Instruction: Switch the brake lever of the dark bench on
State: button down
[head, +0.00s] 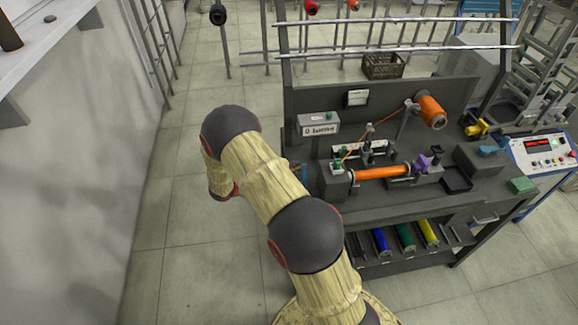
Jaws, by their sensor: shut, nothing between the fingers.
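The dark bench (312,98) stands right of centre in the head view, with a winding fixture on its top. An orange bobbin (381,172) lies level in the fixture, with a purple part (422,163) by its right end. A grey box (319,123) with a white label and a green knob stands at the bench's back left. I cannot tell which small part is the brake lever, or its position. My arm crosses the bench's left side and bends down over the floor to the left. My gripper is hidden behind the arm.
An orange spool (431,112) stands at the bench's back right. Blue, green and yellow (429,233) rolls lie on the lower shelf. A blue-and-white control panel (543,152) stands to the right. A pale wall stands at left. The floor (180,250) between wall and arm is clear.

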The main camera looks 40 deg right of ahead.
jog(key=shift+s+a+r, duration=0.1)
jog(key=shift+s+a, duration=0.05)
jog(key=shift+s, duration=0.25)
jog(key=shift+s+a+r+m+b, duration=0.1)
jog(key=shift+s+r+m+b, duration=0.05)
jog(key=shift+m+b, duration=0.25)
jog(key=shift+s+a, duration=0.1)
jog(key=shift+s, duration=0.05)
jog(key=shift+s+a+r+m+h+b, duration=0.25)
jog(key=shift+s+a+m+b, duration=0.25)
jog(key=shift+s, duration=0.25)
jog(key=shift+s+a+r+m+h+b, duration=0.15)
jog(key=shift+s+a+r+m+b, duration=0.2)
jog(key=shift+s+m, duration=0.3)
jog(key=shift+s+a+r+m+h+b, duration=0.2)
jog(key=shift+s+a+m+b, duration=0.25)
jog(key=shift+s, duration=0.4)
jog(key=shift+s+a+f, duration=0.1)
jog(key=shift+s, duration=0.1)
jog(key=shift+w, duration=0.1)
